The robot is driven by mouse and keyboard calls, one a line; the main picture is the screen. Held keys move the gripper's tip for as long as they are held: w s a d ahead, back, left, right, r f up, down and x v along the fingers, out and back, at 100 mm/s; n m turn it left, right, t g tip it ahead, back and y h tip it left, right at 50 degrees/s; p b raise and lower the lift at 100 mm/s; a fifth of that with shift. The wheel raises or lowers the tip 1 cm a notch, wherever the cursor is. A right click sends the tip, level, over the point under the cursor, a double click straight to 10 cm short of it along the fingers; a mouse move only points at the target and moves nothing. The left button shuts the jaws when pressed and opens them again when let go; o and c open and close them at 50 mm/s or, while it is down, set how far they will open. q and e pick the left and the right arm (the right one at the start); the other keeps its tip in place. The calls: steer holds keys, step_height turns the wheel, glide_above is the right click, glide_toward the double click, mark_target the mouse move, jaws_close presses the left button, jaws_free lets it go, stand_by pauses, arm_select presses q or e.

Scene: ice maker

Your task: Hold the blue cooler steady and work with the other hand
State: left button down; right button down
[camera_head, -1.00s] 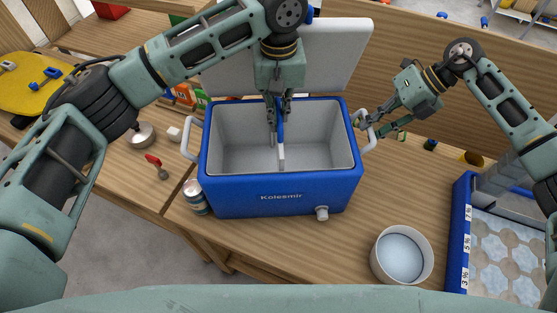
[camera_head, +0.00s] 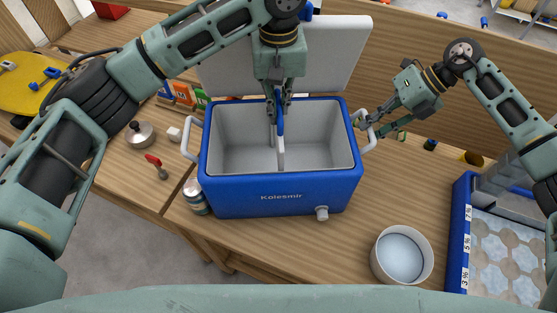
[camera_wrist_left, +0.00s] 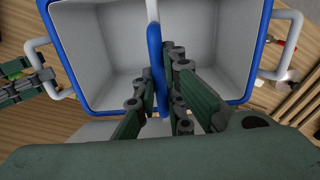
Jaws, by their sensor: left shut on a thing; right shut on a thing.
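The blue cooler (camera_head: 262,196) stands upright with its pale lid (camera_head: 330,50) open at the back. Its pale grey inside shows no contents that I can make out. My left gripper (camera_head: 277,98) is over the cooler's opening, shut on a tool with a blue handle (camera_head: 280,124) and a white lower part (camera_head: 281,155). The tool hangs down into the cooler; in the left wrist view the blue handle (camera_wrist_left: 156,60) lies between the fingers. My right gripper (camera_head: 366,121) is shut on the cooler's right white handle (camera_head: 369,141).
A round white bowl (camera_head: 402,256) is on the table at front right. A blue-framed tray (camera_head: 459,235) is at far right. A jar (camera_head: 195,197) is beside the cooler's left side. A red-handled tool (camera_head: 154,161) and a metal pot (camera_head: 140,135) are further left.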

arm_select(q)
steer(key=shift+r, duration=1.95)
arm_select(e)
steer(key=c, duration=1.8)
jaws_free()
steer(key=shift+d, duration=0.1)
steer(key=shift+c, duration=0.2)
steer(key=shift+r, duration=0.15)
